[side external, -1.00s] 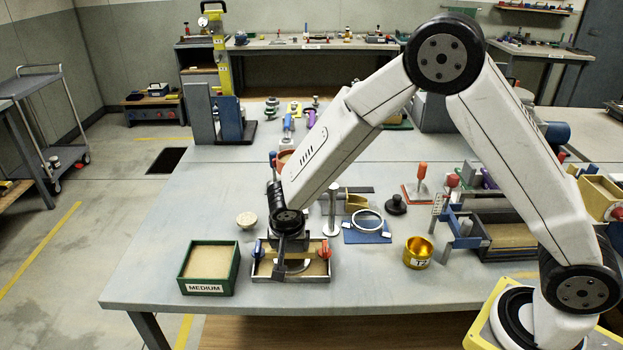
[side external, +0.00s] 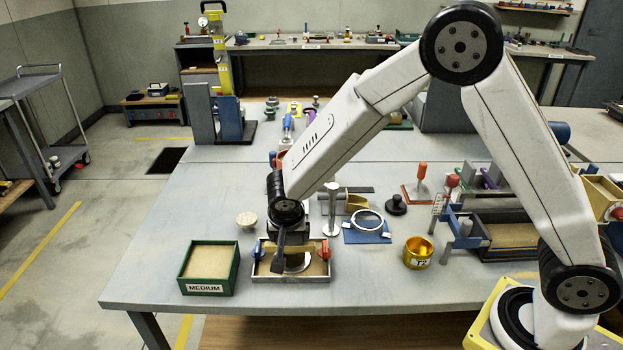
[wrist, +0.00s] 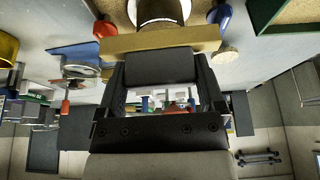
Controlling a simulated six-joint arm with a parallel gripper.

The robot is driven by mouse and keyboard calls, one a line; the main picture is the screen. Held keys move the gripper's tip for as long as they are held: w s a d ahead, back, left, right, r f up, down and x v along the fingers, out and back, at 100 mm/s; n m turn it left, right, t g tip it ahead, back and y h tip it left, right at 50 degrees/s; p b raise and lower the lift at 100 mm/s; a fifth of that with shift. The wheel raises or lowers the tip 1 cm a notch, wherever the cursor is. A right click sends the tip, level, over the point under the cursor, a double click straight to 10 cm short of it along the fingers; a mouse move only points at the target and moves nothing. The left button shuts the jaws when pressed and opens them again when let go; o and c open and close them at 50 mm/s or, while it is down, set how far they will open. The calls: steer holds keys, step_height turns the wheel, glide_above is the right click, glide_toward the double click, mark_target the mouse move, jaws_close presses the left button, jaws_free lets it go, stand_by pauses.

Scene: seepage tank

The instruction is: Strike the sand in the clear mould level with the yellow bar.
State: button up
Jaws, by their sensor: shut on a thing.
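The clear mould (side external: 299,265) stands in a shallow metal tray (side external: 291,280) with a red knob (side external: 325,250) and a blue knob (side external: 257,250) at its sides. In the wrist view the mould (wrist: 158,11) is at the top edge, partly cut off. My gripper (side external: 284,252) is above the tray, shut on the dark grip of the yellow bar (wrist: 122,46). The bar lies crosswise in front of the mould in the wrist view. I cannot tell whether it touches the rim. The level of the sand is hidden.
A green box marked MEDIUM (side external: 209,266) with sand stands left of the tray. A gold cup (side external: 418,253), a blue plate with a ring (side external: 367,228) and a metal post (side external: 332,210) are to the right and behind. The table's front edge is close to the tray.

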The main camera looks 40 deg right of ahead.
steer(key=shift+r, duration=1.05)
